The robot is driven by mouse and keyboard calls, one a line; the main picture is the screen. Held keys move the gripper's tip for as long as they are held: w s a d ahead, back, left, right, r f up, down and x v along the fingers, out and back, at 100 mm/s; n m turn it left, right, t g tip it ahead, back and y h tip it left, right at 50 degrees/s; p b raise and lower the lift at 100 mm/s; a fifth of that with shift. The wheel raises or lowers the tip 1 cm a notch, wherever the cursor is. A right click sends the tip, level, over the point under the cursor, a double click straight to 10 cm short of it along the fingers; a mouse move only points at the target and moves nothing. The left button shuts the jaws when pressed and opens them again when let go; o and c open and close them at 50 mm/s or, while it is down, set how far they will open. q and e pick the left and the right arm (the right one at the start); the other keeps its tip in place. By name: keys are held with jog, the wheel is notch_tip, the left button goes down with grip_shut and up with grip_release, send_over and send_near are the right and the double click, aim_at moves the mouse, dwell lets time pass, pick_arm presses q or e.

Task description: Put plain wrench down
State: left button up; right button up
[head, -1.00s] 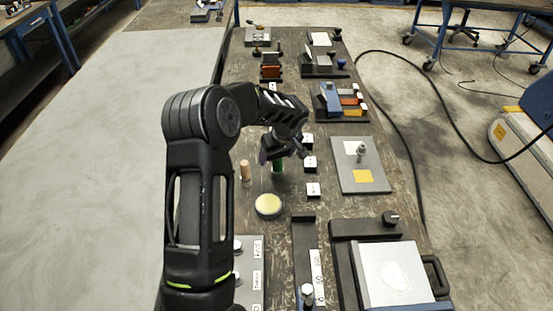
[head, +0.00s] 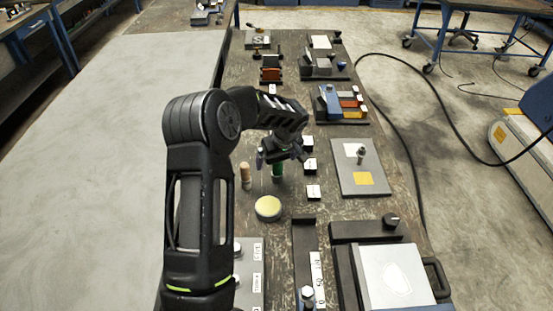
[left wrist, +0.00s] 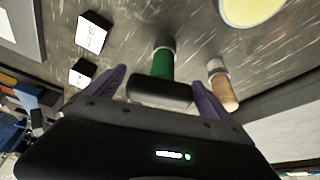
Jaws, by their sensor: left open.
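A green-handled tool (head: 277,170) stands upright on the bench, and it also shows in the left wrist view (left wrist: 162,62). My left gripper (head: 281,158) is open around its upper end. In the left wrist view my purple fingers (left wrist: 158,90) stand apart on either side of a dark top piece above the green handle. A plain wood-coloured handle (head: 245,174) stands upright just left of the gripper, outside the fingers; it also shows in the left wrist view (left wrist: 224,90). I cannot tell which is the plain wrench. My right gripper is not in view.
A round yellow-topped disc (head: 268,207) lies nearer on the bench. Several small white-topped blocks (head: 313,191) stand right of the gripper. A grey plate (head: 348,178) with a small post lies further right. Fixtures fill the bench's near and far ends.

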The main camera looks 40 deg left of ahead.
pick_arm(q)
jog(key=shift+d+r, duration=0.1)
jog(key=shift+r, duration=0.3)
jog(key=p+v, duration=0.3)
jog(key=v, duration=0.8)
jog(key=shift+s+r, duration=0.15)
jog(key=shift+r, duration=0.05)
jog(key=shift+d, duration=0.15)
